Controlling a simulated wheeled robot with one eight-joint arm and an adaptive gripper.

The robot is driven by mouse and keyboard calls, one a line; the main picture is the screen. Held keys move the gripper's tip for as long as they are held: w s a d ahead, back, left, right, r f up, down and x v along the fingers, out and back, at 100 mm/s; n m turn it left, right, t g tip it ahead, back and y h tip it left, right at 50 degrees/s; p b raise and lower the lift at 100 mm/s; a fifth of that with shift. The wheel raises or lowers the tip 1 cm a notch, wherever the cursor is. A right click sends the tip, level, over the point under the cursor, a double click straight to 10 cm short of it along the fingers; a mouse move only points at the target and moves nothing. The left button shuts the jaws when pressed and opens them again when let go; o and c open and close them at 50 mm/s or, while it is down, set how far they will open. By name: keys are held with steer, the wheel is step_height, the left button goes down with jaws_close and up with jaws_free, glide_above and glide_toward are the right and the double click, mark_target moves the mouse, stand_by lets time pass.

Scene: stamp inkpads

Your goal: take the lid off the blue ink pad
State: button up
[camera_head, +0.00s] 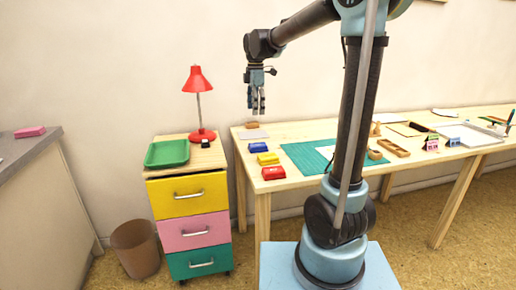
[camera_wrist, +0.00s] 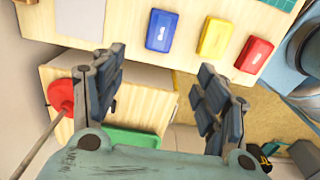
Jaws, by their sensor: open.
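The blue ink pad (camera_head: 258,147) lies on the wooden table near its left edge, behind the yellow and red pads. In the wrist view the blue ink pad (camera_wrist: 161,31) is at the top centre with a small pale mark on top, and its lid looks closed. My gripper (camera_head: 257,106) hangs in the air above the table's back left part, apart from the pads. In the wrist view my gripper (camera_wrist: 162,90) is open, with nothing between its fingers.
A yellow pad (camera_head: 268,158) and a red pad (camera_head: 273,173) sit in front of the blue one. A green cutting mat (camera_head: 304,161) lies to their right. A drawer cabinet with a red lamp (camera_head: 198,100) and green tray (camera_head: 167,153) stands left of the table.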

mark_target(256, 145)
step_height(256, 145, down, 16)
steer(key=shift+d+f, duration=0.1)
stand_by(0.7)
steer(key=shift+c, duration=0.6)
steer(key=c, duration=0.8)
